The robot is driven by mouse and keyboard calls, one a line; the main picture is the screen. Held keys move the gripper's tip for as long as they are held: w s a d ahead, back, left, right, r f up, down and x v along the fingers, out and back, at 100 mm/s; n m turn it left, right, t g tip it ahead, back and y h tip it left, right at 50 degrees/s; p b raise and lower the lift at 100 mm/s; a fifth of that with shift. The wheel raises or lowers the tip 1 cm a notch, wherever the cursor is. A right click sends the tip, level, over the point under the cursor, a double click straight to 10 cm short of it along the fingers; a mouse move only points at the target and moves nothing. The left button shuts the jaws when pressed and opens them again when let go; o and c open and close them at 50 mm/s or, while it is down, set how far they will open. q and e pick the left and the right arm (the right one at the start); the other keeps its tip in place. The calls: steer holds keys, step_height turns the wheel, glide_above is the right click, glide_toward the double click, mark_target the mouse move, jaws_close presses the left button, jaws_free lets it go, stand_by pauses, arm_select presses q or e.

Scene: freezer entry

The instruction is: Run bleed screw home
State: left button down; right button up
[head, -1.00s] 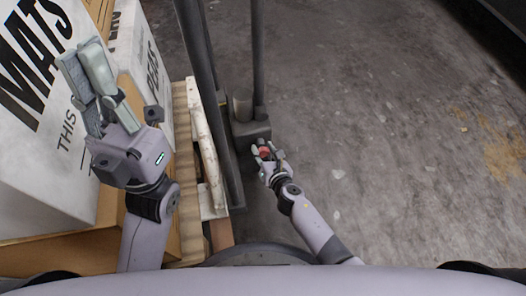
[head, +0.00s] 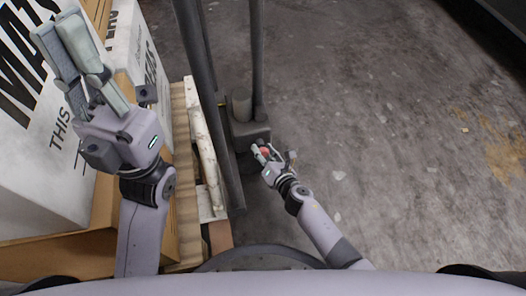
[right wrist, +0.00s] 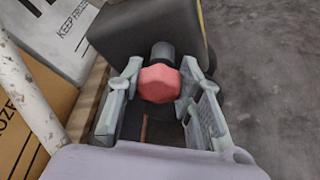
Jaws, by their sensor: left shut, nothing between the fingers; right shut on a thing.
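The bleed screw has a red faceted head (right wrist: 158,84) in the right wrist view. A dark cylindrical collar behind it joins it to a dark block (right wrist: 145,35). In the head view the red head (head: 266,152) shows small at the lower end of the dark block (head: 249,133). My right gripper (head: 268,153) is shut on the red head, with one finger on each side of it in the right wrist view (right wrist: 158,88). How deep the screw sits is hard to tell. My left gripper (head: 68,50) is shut and empty, raised in front of the white boxes.
White printed boxes (head: 40,165) and brown cardboard stand on a wooden pallet (head: 188,225) at the left. Dark upright posts (head: 257,60) rise by the block. The concrete floor (head: 400,150) at the right is clear.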

steer(key=o, duration=1.2)
steer(key=shift+s, duration=0.1)
steer(key=v, duration=1.2)
